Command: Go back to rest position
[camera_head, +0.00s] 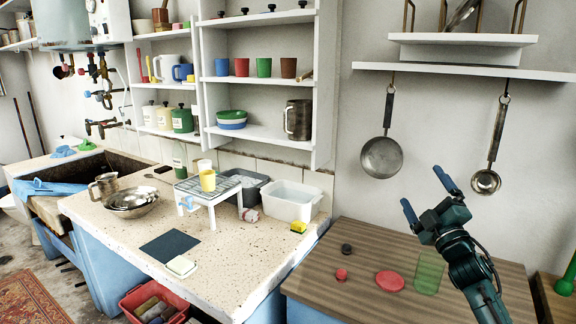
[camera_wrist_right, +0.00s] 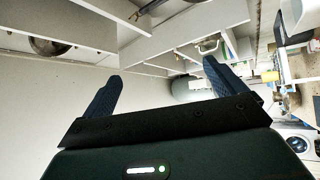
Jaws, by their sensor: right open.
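My right gripper (camera_head: 428,198) is raised above the brown wooden counter at the right in the head view, its two blue fingers apart with nothing between them. In the right wrist view, the open fingers of this gripper (camera_wrist_right: 160,88) point toward the wall shelves, and the space between them is empty. My left gripper is in neither view.
On the wooden counter (camera_head: 340,262) below my right arm are a red disc (camera_head: 390,281), a green see-through piece (camera_head: 428,273) and small red and black pieces. A pan (camera_head: 381,157) and a ladle (camera_head: 486,181) hang behind. The speckled worktop (camera_head: 110,215) holds bowls and a small white rack.

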